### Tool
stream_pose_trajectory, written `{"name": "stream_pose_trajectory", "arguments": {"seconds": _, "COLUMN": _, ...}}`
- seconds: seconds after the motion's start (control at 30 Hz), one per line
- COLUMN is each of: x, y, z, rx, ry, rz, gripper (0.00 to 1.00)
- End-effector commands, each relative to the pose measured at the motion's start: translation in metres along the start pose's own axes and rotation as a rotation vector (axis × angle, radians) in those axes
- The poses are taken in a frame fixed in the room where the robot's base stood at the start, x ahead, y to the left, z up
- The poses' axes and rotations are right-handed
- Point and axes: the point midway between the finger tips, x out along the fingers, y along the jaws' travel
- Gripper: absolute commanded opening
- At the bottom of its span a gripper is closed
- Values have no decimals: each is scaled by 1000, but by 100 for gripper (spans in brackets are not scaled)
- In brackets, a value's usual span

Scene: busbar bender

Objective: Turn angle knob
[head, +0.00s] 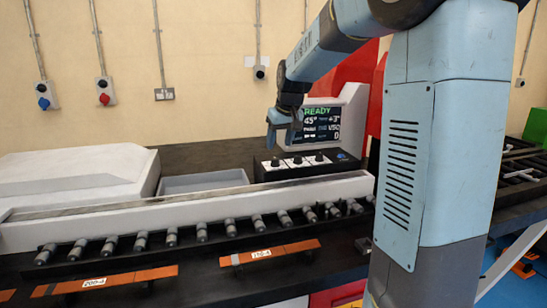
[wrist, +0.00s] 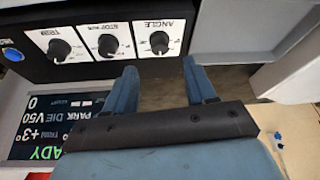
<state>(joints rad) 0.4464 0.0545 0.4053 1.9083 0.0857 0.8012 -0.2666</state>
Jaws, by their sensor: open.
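The angle knob (wrist: 159,42) is a black round knob on a white plate marked ANGLE, upside down in the wrist view. In the head view it is the leftmost knob (head: 275,162) on the black control box. My gripper (wrist: 160,72) is open and empty. Its two blue fingers point toward the panel, with the angle knob lying beyond and between their tips, apart from them. In the head view my gripper (head: 282,140) hangs above the left end of the box. The screen (head: 322,124) shows READY, 45° and +3°.
The stop-position knob (wrist: 107,44) and trim knob (wrist: 59,48) sit beside the angle knob. A blue button (wrist: 13,54) is at the box's end. A grey tray (head: 204,181) lies left of the box, and a roller row (head: 202,231) runs in front.

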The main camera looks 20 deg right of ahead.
Motion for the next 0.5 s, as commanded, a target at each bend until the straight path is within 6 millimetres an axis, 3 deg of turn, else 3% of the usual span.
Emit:
{"name": "stream_pose_trajectory", "arguments": {"seconds": 0.2, "x": 38, "y": 0, "z": 1, "rx": 0, "ry": -3, "rz": -2, "gripper": 55}}
{"name": "stream_pose_trajectory", "arguments": {"seconds": 0.5, "x": 67, "y": 0, "z": 0, "rx": 0, "ry": -1, "rz": -1, "gripper": 55}}
